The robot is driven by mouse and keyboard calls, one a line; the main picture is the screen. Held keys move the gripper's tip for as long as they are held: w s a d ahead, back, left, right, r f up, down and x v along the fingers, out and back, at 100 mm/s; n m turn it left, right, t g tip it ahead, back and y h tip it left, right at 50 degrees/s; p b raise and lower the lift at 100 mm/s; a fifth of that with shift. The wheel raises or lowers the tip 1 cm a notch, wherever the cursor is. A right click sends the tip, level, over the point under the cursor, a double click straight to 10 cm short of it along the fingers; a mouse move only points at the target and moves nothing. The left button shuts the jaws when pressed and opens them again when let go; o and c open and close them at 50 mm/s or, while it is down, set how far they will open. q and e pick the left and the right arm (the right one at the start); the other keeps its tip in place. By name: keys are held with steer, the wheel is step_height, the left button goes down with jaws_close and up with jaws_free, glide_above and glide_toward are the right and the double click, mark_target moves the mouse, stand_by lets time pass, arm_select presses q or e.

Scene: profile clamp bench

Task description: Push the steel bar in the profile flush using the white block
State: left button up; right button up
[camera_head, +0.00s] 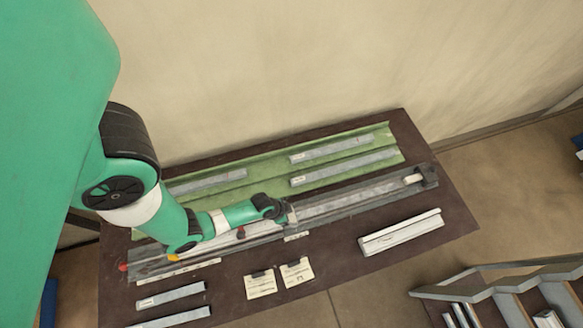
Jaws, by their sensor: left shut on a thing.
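A long grey profile (345,202) lies in the clamp bench, running from lower left to upper right. My left gripper (284,212) is over the middle of the profile, pointing right. It is shut on a small pale piece that looks like the white block (292,217), mostly hidden by the fingers. The steel bar inside the profile cannot be told apart clearly from the grey channel. Another small whitish piece (412,179) sits at the right end, by the dark end stop (429,175). My right gripper is not in view.
A green tray (262,172) with several grey bars lies behind the clamp. A white profile (401,232) lies at the front right of the dark table (446,213). Two paper cards (260,287) and grey bars (171,296) lie in front. A grey rack (508,285) stands at lower right.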

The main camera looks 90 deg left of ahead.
arm_select(q)
step_height(320, 180, up, 8)
steer(key=p, duration=0.7)
steer(key=shift+r+p, duration=0.1)
steer(key=shift+p, duration=0.3)
steer(key=shift+w+r+b, duration=0.1)
steer(key=shift+r+b, duration=0.1)
steer(key=shift+b, duration=0.15)
steer(key=shift+r, duration=0.7)
